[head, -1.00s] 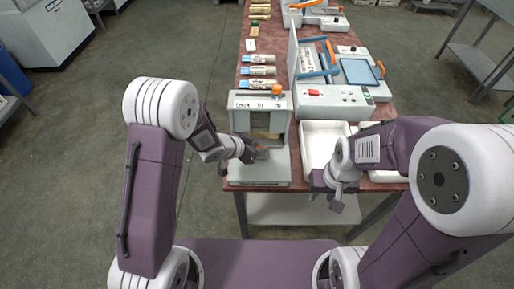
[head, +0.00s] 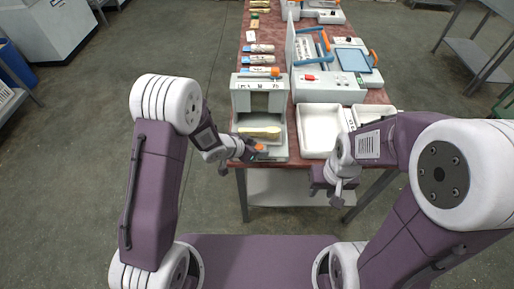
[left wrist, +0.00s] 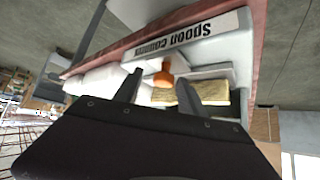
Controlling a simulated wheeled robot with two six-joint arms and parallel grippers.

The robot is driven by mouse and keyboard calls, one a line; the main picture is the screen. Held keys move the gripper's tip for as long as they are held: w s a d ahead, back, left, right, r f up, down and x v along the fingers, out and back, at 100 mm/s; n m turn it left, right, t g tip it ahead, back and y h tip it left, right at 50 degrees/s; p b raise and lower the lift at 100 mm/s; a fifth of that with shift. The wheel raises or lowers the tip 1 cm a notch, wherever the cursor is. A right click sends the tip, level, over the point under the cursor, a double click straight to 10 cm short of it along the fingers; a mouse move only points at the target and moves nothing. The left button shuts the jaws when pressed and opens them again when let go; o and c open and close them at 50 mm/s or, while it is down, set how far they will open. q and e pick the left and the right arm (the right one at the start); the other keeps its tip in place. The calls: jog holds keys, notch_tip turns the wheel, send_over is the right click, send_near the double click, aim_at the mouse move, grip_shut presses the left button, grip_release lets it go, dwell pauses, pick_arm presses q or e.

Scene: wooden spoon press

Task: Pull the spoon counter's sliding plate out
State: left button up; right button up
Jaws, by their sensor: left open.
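The grey spoon counter (head: 235,103) stands at the table's front edge, and its label shows upside down in the left wrist view (left wrist: 178,40). Pale wooden spoons (head: 259,132) lie in its lower front, below the upright frame; a wooden stack also shows in the left wrist view (left wrist: 215,97). An orange knob (head: 260,148) is at the counter's front. My left gripper (head: 250,153) is open at this knob; in the wrist view the knob (left wrist: 164,75) shows between its fingertips, with contact unclear. The sliding plate's edges are hard to make out. My right gripper (head: 335,193) hangs before the table.
A white tray (head: 320,131) stands right of the counter. A press with blue handles (head: 330,88) is behind it. Labelled spoon bundles (head: 258,48) lie behind the counter. The floor before the table is clear.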

pick_arm(q)
jog(key=shift+a+r, duration=0.15)
jog(key=shift+r, duration=0.05)
jog(key=p+v, duration=0.1)
jog(key=v, duration=0.7)
jog(key=shift+s+r, duration=0.2)
jog(key=shift+s, duration=0.05)
jog(key=shift+a, duration=0.1)
